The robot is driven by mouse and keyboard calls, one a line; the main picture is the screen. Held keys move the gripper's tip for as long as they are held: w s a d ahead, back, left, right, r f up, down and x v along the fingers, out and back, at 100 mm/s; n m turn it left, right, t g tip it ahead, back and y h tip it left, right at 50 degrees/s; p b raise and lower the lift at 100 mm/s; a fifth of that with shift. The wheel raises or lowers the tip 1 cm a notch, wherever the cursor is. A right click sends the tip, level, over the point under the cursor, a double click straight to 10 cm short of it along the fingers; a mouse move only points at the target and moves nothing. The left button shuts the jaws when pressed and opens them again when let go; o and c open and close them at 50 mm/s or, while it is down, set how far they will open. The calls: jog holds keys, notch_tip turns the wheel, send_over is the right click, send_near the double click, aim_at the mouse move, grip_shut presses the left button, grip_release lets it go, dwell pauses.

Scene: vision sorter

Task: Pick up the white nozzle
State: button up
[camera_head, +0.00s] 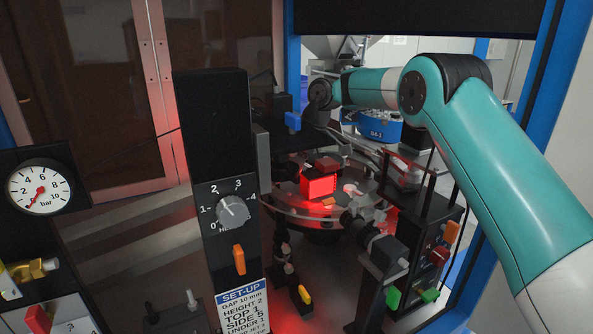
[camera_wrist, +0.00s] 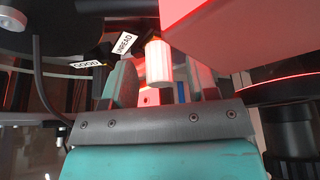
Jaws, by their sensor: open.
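A white cylindrical part that looks like the white nozzle (camera_wrist: 158,63) shows in the wrist view, lit pinkish, with its upper end near a dark edge. In the head view my arm reaches to the back of the machine, and the fingers cannot be made out there. I cannot pick out the nozzle in that view.
Labels reading GOOD (camera_wrist: 87,64) and UNREAD (camera_wrist: 125,42) are left of the nozzle. A large red-lit block (camera_wrist: 235,30) is close at upper right. In the head view, a round glass-like disc (camera_head: 285,207), a red-lit box (camera_head: 319,185) and a black dial post (camera_head: 212,130) crowd the area.

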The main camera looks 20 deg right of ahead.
grip_shut()
jog(key=shift+r, duration=0.15)
